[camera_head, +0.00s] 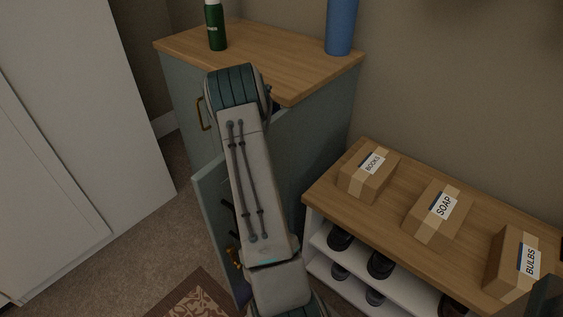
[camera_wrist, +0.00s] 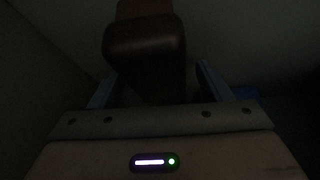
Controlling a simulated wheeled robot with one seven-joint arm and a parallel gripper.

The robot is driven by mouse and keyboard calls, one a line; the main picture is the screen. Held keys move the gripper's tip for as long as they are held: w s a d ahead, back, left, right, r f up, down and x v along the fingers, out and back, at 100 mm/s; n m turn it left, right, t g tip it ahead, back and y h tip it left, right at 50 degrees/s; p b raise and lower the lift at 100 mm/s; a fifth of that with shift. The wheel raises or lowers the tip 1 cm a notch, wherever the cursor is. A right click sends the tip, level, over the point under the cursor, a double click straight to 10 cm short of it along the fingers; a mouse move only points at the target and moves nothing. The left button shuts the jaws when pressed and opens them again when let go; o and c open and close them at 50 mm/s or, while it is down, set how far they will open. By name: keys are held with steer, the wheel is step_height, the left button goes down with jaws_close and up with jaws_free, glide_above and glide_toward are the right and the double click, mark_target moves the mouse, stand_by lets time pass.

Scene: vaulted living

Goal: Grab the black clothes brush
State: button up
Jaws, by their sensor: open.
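A dark block-shaped object (camera_wrist: 146,45) with a brownish top is in the upper middle of the wrist view. It may be the black clothes brush, but the dim light leaves this unsure. My gripper (camera_wrist: 156,74) is open, with one blue finger on each side of the object's lower part. Contact with the fingers cannot be made out. In the head view my arm reaches to the blue-grey cabinet (camera_head: 318,128), whose door (camera_head: 212,205) stands open. My gripper and the cabinet's inside are hidden there behind my arm.
A green bottle (camera_head: 216,27) and a blue cylinder (camera_head: 341,25) stand on the cabinet's wooden top. To the right, a low shoe bench (camera_head: 330,184) carries boxes labelled books (camera_head: 368,176), soap (camera_head: 437,212) and bulbs (camera_head: 518,264).

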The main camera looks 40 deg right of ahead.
steer(key=shift+d+f, duration=0.2)
steer(key=shift+f, duration=0.05)
steer(key=c, duration=1.1)
steer(key=shift+c, duration=0.2)
steer(key=shift+r, duration=0.15)
